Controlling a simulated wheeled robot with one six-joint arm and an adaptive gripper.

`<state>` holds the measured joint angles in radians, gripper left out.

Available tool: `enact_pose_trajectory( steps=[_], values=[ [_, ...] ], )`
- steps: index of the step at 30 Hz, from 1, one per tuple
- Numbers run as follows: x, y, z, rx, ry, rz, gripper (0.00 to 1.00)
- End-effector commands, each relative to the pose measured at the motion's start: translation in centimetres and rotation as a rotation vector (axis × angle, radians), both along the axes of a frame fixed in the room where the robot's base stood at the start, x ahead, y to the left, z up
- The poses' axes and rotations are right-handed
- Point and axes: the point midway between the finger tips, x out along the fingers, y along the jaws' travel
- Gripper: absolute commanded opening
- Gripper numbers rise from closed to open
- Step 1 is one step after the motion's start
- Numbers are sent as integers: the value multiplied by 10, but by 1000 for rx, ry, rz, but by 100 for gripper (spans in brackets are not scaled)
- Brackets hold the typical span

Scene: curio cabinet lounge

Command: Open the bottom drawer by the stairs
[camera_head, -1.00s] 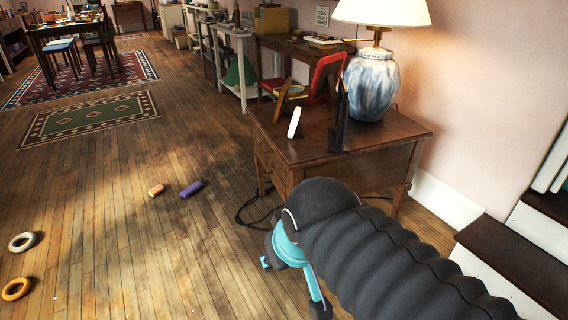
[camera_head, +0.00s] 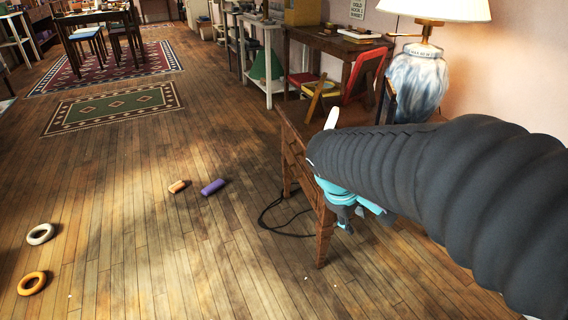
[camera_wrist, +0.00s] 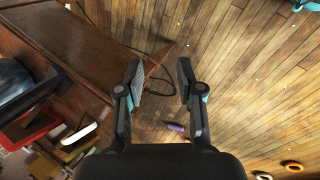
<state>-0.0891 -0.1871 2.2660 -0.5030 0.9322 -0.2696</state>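A brown wooden side table (camera_head: 291,112) stands against the right wall in the head view, with a blue-and-white lamp (camera_head: 416,80) on it. Its left face (camera_head: 298,164) looks like a drawer front, partly hidden by my arm; I cannot make out separate drawers or handles. My gripper (camera_head: 350,222) is low beside the table's near end, mostly behind my arm. In the wrist view my gripper (camera_wrist: 158,78) has two fingers spread apart with nothing between them. The table (camera_wrist: 62,38) fills the upper left there, apart from the fingers. The stairs are not clearly visible now.
A black cable (camera_head: 272,215) curls on the floor by the table legs. An orange block (camera_head: 178,186), a purple block (camera_head: 213,187), a white ring (camera_head: 40,234) and an orange ring (camera_head: 32,283) lie on the floor. The floor left of the table is mostly clear.

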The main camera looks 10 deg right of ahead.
Motion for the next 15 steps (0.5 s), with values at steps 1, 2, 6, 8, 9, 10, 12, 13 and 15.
enact_pose_trajectory(
  steps=[1,2,6,8,9,10,12,13,15],
  values=[
    [14,-2,-14,-46,44,49,37],
    [22,-3,-19,-74,67,81,37],
    [60,-8,-48,-205,174,234,37],
    [76,-9,-62,-260,222,301,37],
    [87,-9,-72,-296,253,347,37],
    [94,-10,-80,-322,278,379,37],
    [113,-9,-99,-384,332,461,37],
    [121,-9,-107,-410,356,495,37],
    [139,-8,-128,-469,411,578,37]
  ],
)
